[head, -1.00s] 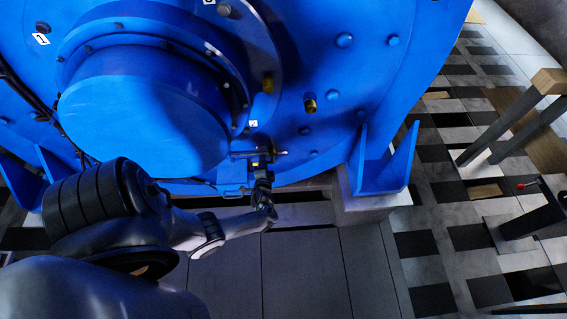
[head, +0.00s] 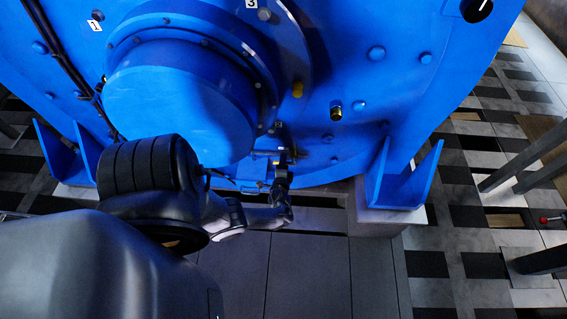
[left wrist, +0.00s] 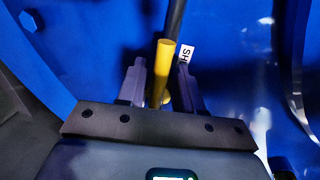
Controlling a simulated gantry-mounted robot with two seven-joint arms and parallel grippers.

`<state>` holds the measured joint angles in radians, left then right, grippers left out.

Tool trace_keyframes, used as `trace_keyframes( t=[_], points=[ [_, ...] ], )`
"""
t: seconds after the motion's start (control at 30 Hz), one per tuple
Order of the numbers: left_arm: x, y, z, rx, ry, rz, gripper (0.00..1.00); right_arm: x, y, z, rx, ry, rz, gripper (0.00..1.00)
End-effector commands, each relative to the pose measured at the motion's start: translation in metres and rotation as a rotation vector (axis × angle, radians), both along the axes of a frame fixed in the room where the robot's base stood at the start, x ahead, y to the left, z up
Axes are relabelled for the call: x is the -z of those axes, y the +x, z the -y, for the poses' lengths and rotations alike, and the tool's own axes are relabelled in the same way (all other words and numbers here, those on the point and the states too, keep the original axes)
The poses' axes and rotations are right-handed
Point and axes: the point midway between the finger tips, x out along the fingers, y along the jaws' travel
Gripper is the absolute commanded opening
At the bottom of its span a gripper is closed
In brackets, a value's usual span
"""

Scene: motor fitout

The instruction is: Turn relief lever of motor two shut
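The big blue motor (head: 180,100) fills the upper part of the head view. My left gripper (head: 284,157) is at its lower face, below a small numbered tag. In the left wrist view a yellow lever handle (left wrist: 162,73) stands between the two fingers of my left gripper (left wrist: 161,82). The fingers are apart, one on each side of the handle, and a gap shows at the left finger. A white label (left wrist: 185,54) reading "SH" is beside the right finger, its rest hidden. My right gripper is not in view.
Yellow fittings (head: 336,112) and bolt heads stick out of the motor face. A blue bracket foot (head: 403,178) stands to the right of the gripper. Grey floor panels (head: 300,270) lie open below. A dark rod (left wrist: 175,18) runs behind the handle in the wrist view.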

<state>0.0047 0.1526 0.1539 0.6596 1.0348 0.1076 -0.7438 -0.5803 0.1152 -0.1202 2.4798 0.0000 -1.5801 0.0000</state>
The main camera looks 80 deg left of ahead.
Motion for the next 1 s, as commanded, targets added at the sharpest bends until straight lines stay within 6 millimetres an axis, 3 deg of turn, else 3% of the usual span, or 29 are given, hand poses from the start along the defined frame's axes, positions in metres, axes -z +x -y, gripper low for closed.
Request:
trace_keyframes(
  t=[0.3, 0.47, 1.0],
  points=[
    [0.0, 0.0, 0.001, 0.001, -0.002, 0.001, 0.37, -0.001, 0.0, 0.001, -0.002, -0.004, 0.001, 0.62],
    [-0.002, -0.003, 0.012, 0.002, -0.004, -0.001, 0.37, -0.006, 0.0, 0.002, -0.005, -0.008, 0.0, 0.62],
    [-0.019, -0.025, 0.089, 0.0, -0.003, 0.0, 0.37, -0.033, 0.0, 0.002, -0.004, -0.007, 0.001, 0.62]
  ],
)
